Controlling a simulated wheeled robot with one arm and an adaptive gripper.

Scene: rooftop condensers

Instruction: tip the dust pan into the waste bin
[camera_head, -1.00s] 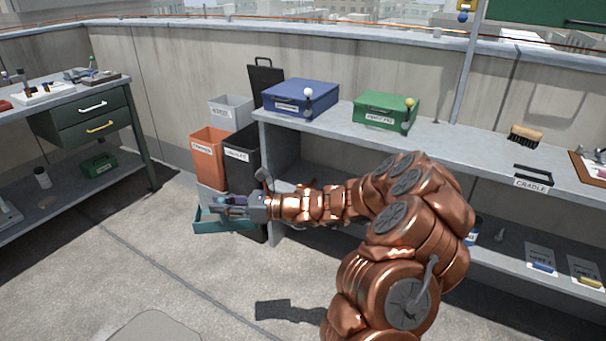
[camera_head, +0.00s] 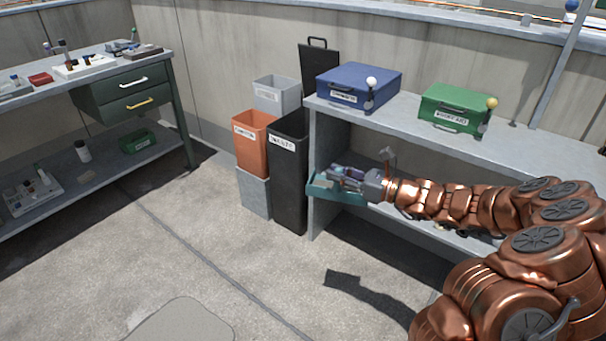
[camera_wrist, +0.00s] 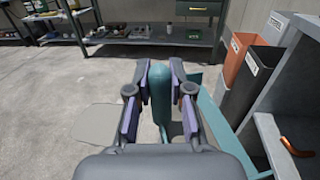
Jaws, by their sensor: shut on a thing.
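The teal dust pan (camera_head: 338,194) is in my gripper (camera_head: 352,175), in front of the shelf's left end, right of and below the black bin's rim. In the wrist view its upright teal handle (camera_wrist: 162,85) stands between my gripper's fingers (camera_wrist: 160,100), which are shut on it. Part of the pan (camera_wrist: 222,125) shows right of the fingers. I cannot make out clearly what lies in it. The tall black bin (camera_head: 289,185) has an open top and a white label, which I cannot read surely; I take it as the waste bin.
An orange bin (camera_head: 250,150) on a grey block (camera_head: 255,197) and a grey bin (camera_head: 278,92) crowd the black bin. The shelf unit (camera_head: 314,190) stands close right of it, bearing a blue box (camera_head: 358,84) and green box (camera_head: 452,107). Floor in front is clear.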

